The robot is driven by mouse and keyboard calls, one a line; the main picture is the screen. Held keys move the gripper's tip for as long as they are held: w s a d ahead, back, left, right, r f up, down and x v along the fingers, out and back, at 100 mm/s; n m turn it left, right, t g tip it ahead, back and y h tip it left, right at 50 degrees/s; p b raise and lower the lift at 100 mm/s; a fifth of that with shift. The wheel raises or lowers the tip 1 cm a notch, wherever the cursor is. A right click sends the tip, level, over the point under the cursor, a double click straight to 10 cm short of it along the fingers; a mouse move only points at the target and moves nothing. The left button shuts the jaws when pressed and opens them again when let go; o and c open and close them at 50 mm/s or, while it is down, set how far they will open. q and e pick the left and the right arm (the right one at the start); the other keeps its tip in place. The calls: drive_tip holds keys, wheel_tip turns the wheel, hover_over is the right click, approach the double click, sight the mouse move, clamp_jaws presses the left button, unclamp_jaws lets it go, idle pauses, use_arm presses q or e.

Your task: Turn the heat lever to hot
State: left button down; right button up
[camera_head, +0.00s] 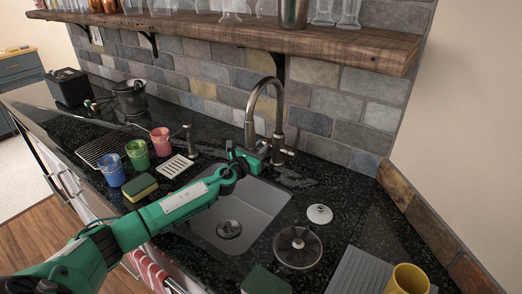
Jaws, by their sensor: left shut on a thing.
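The metal faucet (251,112) stands behind the sink, its curved spout reaching up and over to the left. A short metal handle (289,152) sticks out at the right side of its base. My left arm, green, comes in from the lower left and crosses the sink's left part. My left gripper (256,153) is at the left side of the faucet base and is shut on a small part there, seemingly the heat lever. Its fingers hide most of that part, so the lever's angle cannot be read.
The grey sink (262,203) has a drain. Blue (111,170), green (138,155) and red (160,142) cups stand left, near a sponge (140,187). A white stopper (319,214), a dark round lid (297,247) and a yellow mug (407,280) are right. A wooden shelf (300,42) hangs above.

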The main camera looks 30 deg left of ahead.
use_arm(q)
drive_tip(key=shift+f, duration=0.1)
drive_tip(key=c, duration=1.6)
unclamp_jaws()
drive_tip(key=shift+s, duration=0.15)
